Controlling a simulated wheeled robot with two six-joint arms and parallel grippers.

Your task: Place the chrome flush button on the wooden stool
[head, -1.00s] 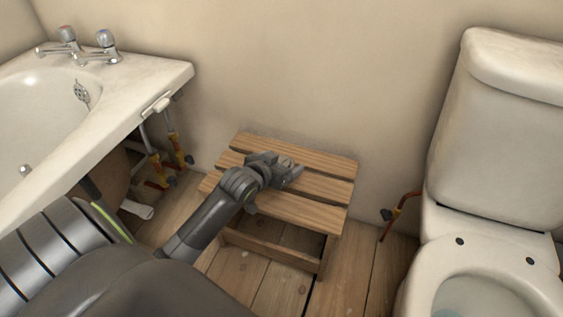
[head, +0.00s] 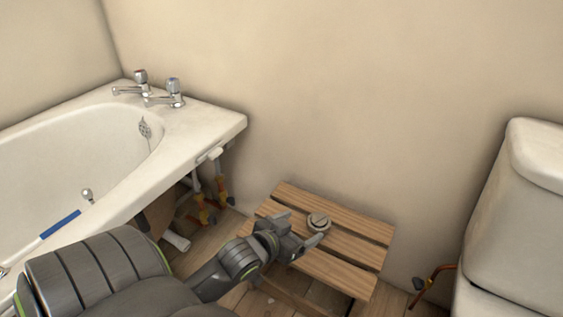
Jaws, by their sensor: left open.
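The chrome flush button (head: 318,221) is a small round disc lying on the slats of the wooden stool (head: 352,247), toward the back of its top. My left gripper (head: 302,239) is open, low over the stool, just in front of and to the left of the button. The jaws do not hold the button; whether a fingertip touches its edge I cannot tell. The stool's front legs are partly hidden by my left arm. My right gripper is not in view.
A white bathtub (head: 200,130) with two taps stands at left, with pipes (head: 202,205) under its rim. Wall behind the stool is bare.

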